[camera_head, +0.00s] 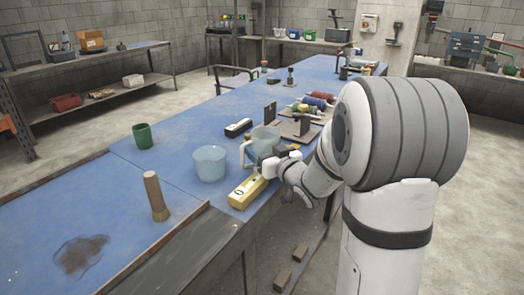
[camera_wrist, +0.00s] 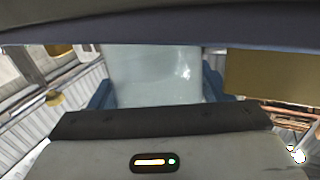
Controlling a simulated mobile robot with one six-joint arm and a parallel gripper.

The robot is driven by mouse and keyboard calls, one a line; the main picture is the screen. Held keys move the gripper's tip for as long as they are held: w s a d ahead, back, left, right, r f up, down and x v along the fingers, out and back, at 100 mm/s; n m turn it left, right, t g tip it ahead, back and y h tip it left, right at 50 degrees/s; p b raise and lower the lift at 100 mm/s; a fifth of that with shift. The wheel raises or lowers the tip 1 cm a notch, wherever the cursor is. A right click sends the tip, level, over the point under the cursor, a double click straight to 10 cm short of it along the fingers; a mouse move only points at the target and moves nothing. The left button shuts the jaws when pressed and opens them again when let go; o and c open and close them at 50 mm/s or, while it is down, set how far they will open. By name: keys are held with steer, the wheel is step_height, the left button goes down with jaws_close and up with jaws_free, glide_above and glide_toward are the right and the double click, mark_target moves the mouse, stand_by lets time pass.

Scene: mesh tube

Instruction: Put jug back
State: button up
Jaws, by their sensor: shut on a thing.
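A pale translucent jug (camera_head: 265,139) with a handle on its left side is at the blue bench's near right edge in the head view. My gripper (camera_head: 272,163) is at the jug's near right side and is shut on it. The fingertips are partly hidden, and I cannot tell whether the jug's base touches the bench. In the wrist view the jug's pale wall (camera_wrist: 155,75) fills the middle, just beyond my gripper.
A pale blue tub (camera_head: 210,164) stands left of the jug. A yellow device (camera_head: 246,192) lies in front, and a black-and-white device (camera_head: 238,128) behind. A green cup (camera_head: 142,136) and a wooden-handled brush (camera_head: 156,196) stand left. Spools (camera_head: 318,103) sit behind; the bench's left middle is clear.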

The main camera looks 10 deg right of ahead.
steer(key=shift+f, duration=0.2)
steer(key=o, duration=1.2)
steer(key=shift+r, duration=0.1)
steer(key=shift+r, duration=0.1)
steer(key=v, duration=1.2)
steer(key=shift+r, duration=0.1)
